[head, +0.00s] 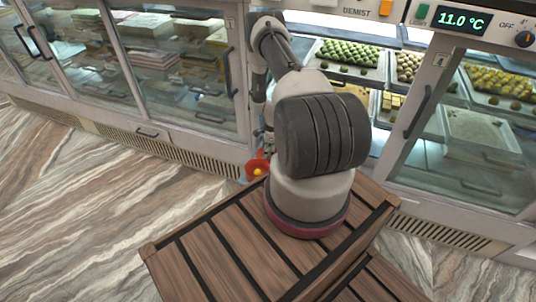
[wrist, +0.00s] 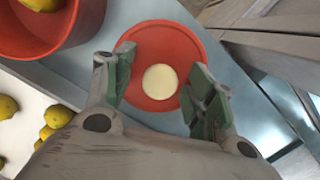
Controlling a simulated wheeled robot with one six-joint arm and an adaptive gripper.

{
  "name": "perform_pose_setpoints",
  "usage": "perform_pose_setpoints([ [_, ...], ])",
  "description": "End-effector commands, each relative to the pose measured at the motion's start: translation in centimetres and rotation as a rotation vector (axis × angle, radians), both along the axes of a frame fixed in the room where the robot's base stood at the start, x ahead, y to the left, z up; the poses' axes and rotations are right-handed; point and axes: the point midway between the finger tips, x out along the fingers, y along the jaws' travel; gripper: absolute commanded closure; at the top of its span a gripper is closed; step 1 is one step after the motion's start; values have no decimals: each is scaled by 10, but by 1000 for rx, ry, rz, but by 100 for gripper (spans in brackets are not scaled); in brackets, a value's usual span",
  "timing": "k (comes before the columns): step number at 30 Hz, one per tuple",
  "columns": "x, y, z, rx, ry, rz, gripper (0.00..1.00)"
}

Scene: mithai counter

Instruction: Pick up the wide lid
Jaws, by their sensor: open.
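A wide red-orange lid (wrist: 172,38), round with a cream knob (wrist: 160,82) at its middle, lies on a pale blue-grey surface in the wrist view. My gripper (wrist: 162,72) is open, with one green-padded finger on each side of the knob. The fingers overlap the lid's left and right parts in the picture. I cannot tell whether they touch it. In the head view my arm hides the gripper and most of the area around it.
A red container (wrist: 88,22) with yellow round pieces stands close to the lid's upper left. More yellow pieces (wrist: 8,107) lie on a white surface at left. Pale bars (wrist: 275,62) run along the right. The head view shows glass cabinets (head: 185,65) and a small red item (head: 250,163) with yellow.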

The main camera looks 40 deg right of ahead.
Motion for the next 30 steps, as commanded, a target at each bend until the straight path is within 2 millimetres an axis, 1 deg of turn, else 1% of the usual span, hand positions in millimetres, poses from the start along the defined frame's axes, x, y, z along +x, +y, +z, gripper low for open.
perform_pose_setpoints([
  [5, 0, 0, 0, -1, -1, 1, 44],
  [8, 0, 0, 0, 0, 0, 1, 61],
  [12, 0, 0, 0, 0, 0, 1, 86],
  [13, 0, 0, 0, 0, 0, 1, 92],
  [14, 0, 0, 0, 0, 0, 1, 94],
  [24, 0, 0, 2, 0, 0, 1, 94],
  [26, 0, 0, 8, 0, 0, 1, 94],
  [29, 1, -1, 24, -1, -2, 1, 94],
  [30, 1, -1, 33, -1, -2, 2, 94],
])
